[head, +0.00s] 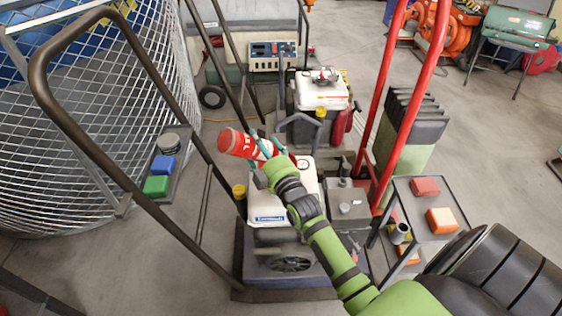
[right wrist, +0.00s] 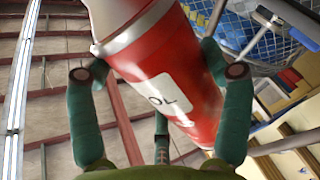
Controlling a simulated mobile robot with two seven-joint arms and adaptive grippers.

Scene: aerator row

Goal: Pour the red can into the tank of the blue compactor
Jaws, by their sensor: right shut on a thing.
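The red can (head: 238,144), with a white label, lies tilted almost level in my right gripper (head: 266,150), above the near machine. In the right wrist view the can (right wrist: 170,85) sits between the teal fingers of my right gripper (right wrist: 170,72), and its pale end points up and left. I cannot tell whether anything leaves the can. Below it stands a machine with a white tank (head: 268,208) carrying a blue label; it looks like the blue compactor. A yellow cap (head: 239,191) shows at the tank's left. The arm and gripper hide part of the tank top. My left gripper is not in view.
A brown tubular handle (head: 112,165) rises at the left, and a red handle (head: 412,95) at the right. A second white-tanked machine (head: 320,90) stands behind. A cart with orange blocks (head: 441,220) is at the right. A wire mesh cage (head: 60,150) fills the left.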

